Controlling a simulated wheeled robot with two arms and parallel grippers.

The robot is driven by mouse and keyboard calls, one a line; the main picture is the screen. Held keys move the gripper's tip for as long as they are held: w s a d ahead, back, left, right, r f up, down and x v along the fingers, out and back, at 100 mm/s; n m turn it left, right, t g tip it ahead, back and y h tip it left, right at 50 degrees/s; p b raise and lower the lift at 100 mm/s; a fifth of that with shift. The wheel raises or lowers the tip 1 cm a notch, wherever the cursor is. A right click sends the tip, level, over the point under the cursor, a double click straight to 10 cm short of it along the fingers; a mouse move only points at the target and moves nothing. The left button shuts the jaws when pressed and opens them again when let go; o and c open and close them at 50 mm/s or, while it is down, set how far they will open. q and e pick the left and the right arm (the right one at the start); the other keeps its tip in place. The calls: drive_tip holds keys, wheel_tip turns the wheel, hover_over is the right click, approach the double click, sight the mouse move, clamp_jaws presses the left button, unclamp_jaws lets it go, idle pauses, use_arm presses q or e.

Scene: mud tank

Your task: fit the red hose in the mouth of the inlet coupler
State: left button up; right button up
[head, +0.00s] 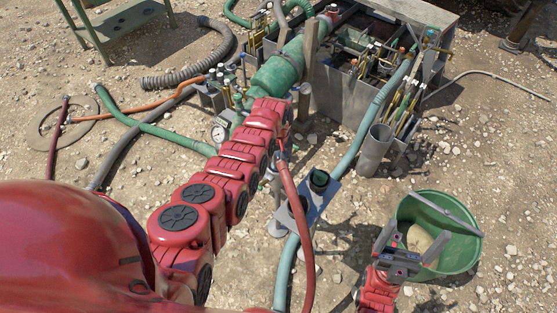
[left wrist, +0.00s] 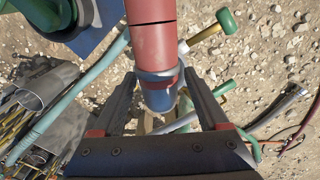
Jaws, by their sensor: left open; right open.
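The red hose (head: 291,190) rises from the bottom of the head view to its upper end near my left wrist. In the left wrist view the red hose (left wrist: 152,38) passes through a grey ring and ends in a dark blue tip between the fingers. My left gripper (left wrist: 160,90) is open around that end; in the head view my arm mostly hides it. What looks like the inlet coupler, a green ring with a dark mouth (head: 319,181), sits on a blue-grey plate, apart from the hose end. My right gripper (head: 412,240) is open and empty by the green bucket.
The green bucket (head: 459,258) holds tan material. A grey tank (head: 345,100) with valves and pipes stands at the back. A teal hose (head: 287,262) runs past the plate. Other hoses lie on the stony ground at left. Bare ground lies between plate and bucket.

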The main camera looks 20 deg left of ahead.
use_arm(q)
drive_tip(key=shift+r, duration=0.5)
wheel_tip(320, 180, up, 9)
drive_tip(key=shift+w+f+b, duration=0.1)
drive_tip(key=shift+f+b, duration=0.1)
drive_tip(key=shift+b, duration=0.3)
wheel_tip(320, 180, up, 7)
drive_tip(key=p, duration=0.4)
drive_tip(key=shift+p, duration=0.3)
